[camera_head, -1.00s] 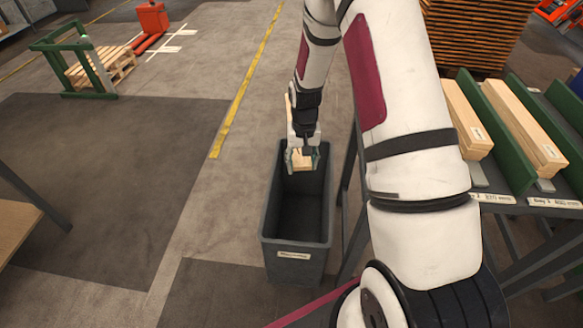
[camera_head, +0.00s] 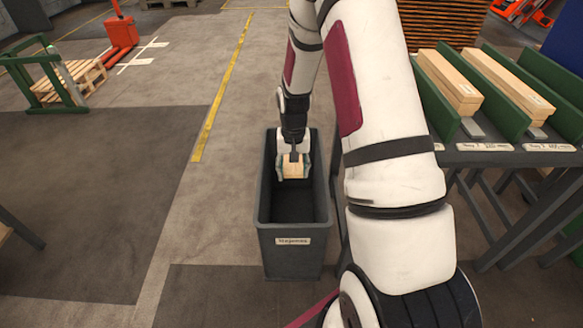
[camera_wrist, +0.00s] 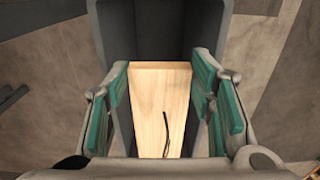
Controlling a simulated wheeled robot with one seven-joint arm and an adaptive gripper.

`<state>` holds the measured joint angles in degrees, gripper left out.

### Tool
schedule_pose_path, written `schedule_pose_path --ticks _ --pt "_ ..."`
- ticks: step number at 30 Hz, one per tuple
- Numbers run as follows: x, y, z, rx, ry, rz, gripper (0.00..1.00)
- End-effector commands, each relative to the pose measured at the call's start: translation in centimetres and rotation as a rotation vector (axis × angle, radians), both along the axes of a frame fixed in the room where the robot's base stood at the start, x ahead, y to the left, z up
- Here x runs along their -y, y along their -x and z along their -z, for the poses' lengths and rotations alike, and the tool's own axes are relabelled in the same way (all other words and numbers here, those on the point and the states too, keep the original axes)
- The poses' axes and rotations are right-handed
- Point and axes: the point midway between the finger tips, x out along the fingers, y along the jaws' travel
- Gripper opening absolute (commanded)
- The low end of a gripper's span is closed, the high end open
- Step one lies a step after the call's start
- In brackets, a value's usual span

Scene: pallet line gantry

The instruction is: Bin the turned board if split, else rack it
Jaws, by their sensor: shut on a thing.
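My gripper (camera_head: 293,165) is shut on a pale wooden board (camera_head: 293,171), at the opening of a dark grey bin (camera_head: 291,268). In the wrist view the board (camera_wrist: 150,105) lies between the green finger pads, with the bin's dark walls (camera_wrist: 180,30) around it. A dark, jagged crack-like line (camera_wrist: 166,132) runs lengthwise on the board's near half. The board's lower end is hidden. A rack with green dividers (camera_head: 490,90) stands at the right; boards (camera_head: 450,85) lie in its bays.
The bin's front label (camera_head: 293,241) is too blurred to read. Bay labels (camera_head: 485,147) line the rack's front edge. A tall stack of wood (camera_head: 445,22) stands behind the rack. A pallet (camera_head: 75,80) and green frame (camera_head: 50,75) stand far left. The floor left of the bin is clear.

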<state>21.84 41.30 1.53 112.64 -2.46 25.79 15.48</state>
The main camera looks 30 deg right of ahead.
Motion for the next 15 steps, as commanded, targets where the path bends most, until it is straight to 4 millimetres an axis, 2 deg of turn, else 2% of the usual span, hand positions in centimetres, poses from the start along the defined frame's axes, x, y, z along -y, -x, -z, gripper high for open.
schedule_pose_path --ticks 1,15 --pt "0.0 -0.1 1.1 0.000 0.000 0.000 0.15" --pt "0.0 -0.1 7.4 0.001 0.001 0.000 0.15"
